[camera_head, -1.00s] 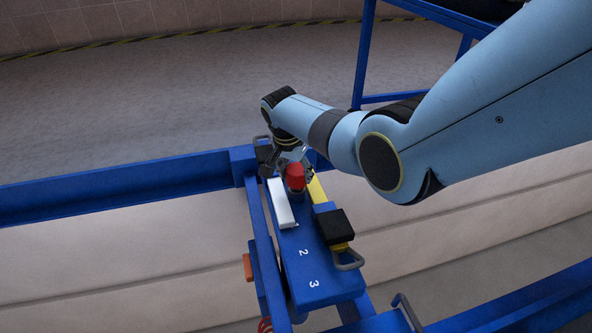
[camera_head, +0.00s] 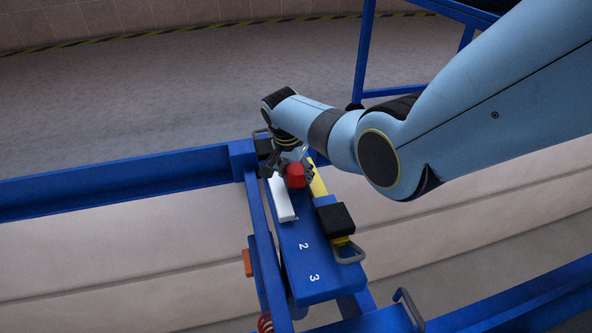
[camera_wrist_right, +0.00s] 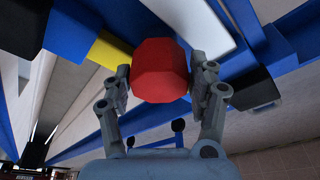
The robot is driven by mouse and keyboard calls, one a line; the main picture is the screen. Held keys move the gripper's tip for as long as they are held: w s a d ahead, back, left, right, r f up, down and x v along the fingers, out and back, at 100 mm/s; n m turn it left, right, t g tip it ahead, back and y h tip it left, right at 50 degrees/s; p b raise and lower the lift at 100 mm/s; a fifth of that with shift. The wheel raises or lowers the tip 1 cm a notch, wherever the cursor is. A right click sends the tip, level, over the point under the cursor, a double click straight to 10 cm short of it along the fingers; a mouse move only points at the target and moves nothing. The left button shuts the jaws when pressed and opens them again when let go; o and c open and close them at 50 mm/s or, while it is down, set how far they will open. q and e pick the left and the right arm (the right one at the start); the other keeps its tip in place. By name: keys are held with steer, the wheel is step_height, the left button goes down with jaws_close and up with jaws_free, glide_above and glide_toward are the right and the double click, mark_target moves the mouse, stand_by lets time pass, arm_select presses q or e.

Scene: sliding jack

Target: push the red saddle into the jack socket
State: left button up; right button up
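The red saddle (camera_head: 295,175) is a red faceted block over the blue jack body (camera_head: 310,262), between a white bar (camera_head: 282,200) and a yellow part (camera_head: 318,182). My right gripper (camera_head: 293,172) reaches it from the far side. In the right wrist view the saddle (camera_wrist_right: 160,72) sits between the two fingertips (camera_wrist_right: 162,80), which appear to touch its left and right sides. The socket is hidden under the saddle, so I cannot tell how deep the saddle sits. My left gripper is not in view.
Blue rails (camera_head: 120,182) run left and at lower right (camera_head: 520,300). An orange part (camera_head: 247,263) is left of the jack. The jack top near the numbers is clear.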

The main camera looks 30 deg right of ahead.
steer(key=o, duration=0.3)
steer(key=v, duration=1.2)
